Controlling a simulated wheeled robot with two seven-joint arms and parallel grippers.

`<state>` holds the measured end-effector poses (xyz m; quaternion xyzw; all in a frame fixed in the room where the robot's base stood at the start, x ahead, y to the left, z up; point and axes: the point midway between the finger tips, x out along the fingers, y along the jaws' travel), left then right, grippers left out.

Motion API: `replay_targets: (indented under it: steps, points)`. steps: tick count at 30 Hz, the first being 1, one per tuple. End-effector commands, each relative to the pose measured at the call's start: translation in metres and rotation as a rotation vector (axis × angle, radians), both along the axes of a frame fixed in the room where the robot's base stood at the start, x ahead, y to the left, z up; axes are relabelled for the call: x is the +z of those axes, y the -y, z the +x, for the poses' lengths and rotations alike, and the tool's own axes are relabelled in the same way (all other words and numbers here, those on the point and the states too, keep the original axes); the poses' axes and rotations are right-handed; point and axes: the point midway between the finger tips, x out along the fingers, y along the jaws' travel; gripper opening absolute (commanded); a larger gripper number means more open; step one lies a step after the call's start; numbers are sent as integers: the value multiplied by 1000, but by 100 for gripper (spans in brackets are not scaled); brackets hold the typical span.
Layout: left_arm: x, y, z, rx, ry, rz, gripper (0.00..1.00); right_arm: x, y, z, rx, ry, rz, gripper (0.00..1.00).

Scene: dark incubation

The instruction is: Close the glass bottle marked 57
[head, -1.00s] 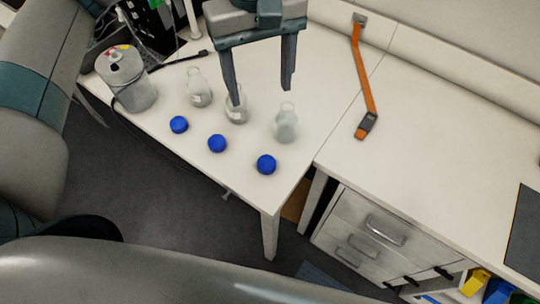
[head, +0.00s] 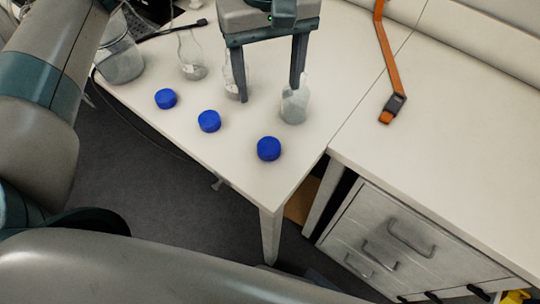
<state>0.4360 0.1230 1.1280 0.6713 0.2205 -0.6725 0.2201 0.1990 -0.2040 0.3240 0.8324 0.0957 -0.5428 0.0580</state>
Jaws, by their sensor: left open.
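Three clear glass bottles stand in a row on the white table: a left one (head: 192,58), a middle one (head: 231,82) and a right one (head: 294,104). No number is readable on any of them. Three blue caps lie in front of them: a left cap (head: 166,98), a middle cap (head: 209,121) and a right cap (head: 269,148). My left gripper (head: 270,92) points down with its fingers wide apart and nothing held between them. One finger overlaps the middle bottle in the picture and the other overlaps the top of the right bottle; I cannot tell whether they touch. My right gripper is not in view.
An orange strap (head: 386,50) lies on the table (head: 440,90) at the right. Drawers (head: 390,240) are below. The table's front corner is free.

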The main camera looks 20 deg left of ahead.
Motion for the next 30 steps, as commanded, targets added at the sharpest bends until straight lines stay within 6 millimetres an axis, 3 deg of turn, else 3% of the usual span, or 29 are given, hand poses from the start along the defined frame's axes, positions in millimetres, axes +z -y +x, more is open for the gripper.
replay_targets:
  steps: [1, 4, 19, 26, 30]
  points:
    - [-12, 0, 0, 0, 1, -1, 63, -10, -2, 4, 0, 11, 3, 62]
    - [-17, 0, 0, 0, 1, -1, 63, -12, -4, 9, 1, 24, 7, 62]
    - [-19, 0, 0, 0, 0, 0, 63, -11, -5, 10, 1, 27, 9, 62]
    - [-37, -1, -1, 1, -3, 1, 63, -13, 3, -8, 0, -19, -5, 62]
    - [-58, -1, -1, 1, -5, 1, 63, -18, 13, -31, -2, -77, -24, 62]
